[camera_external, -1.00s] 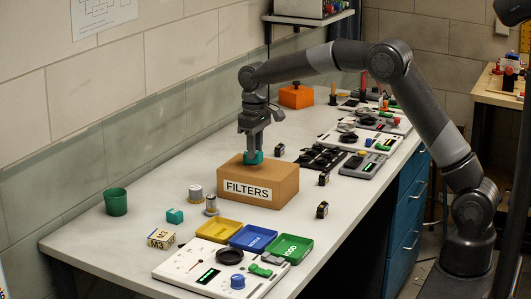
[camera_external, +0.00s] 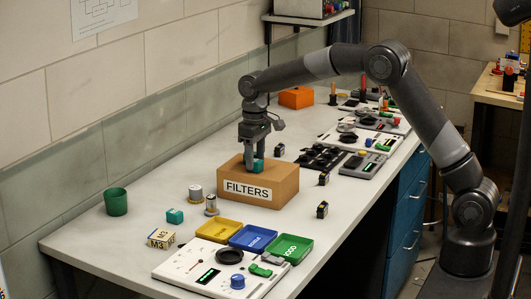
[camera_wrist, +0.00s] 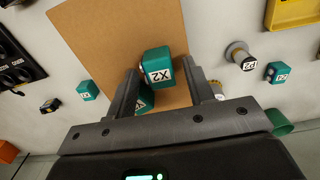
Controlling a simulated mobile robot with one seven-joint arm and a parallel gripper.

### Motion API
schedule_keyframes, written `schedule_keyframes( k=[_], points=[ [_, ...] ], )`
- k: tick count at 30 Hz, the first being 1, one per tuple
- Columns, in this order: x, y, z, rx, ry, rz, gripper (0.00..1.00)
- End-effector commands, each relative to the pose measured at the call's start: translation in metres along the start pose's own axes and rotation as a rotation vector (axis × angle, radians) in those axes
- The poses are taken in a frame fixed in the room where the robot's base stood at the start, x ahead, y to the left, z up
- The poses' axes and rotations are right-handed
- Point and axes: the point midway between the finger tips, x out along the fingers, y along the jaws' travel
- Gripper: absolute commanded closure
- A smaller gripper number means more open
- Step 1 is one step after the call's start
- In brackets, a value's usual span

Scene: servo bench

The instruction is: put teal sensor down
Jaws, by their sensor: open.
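A teal sensor (camera_wrist: 158,65) labelled X2 is on top of the cardboard FILTERS box (camera_external: 230,192). It also shows between my fingers in the external view (camera_external: 258,166). My gripper (camera_wrist: 160,85) is open, with one finger on each side of the sensor. A second teal surface (camera_wrist: 145,99) shows close to the palm; I cannot tell whether it is a separate block. Another teal block (camera_external: 175,216) lies on the bench left of the box, and more teal blocks, left (camera_wrist: 87,90) and right (camera_wrist: 277,72), show in the wrist view.
Metal-ended spools (camera_external: 195,193) and a green cup (camera_external: 116,201) stand left of the box. Yellow (camera_external: 218,231), blue (camera_external: 253,237) and green (camera_external: 292,249) trays lie in front. Dark modules and panels (camera_external: 322,157) are behind right.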

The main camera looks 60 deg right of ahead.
Motion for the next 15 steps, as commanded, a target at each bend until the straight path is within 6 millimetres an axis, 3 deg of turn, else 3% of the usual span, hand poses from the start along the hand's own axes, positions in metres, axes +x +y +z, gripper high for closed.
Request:
schedule_keyframes(
  k=[5,15],
  points=[
    [-0.012,0.0,-0.001,0.0,0.003,0.0,0.52],
    [-0.082,0.0,-0.001,0.0,0.004,0.0,0.52]
  ],
)
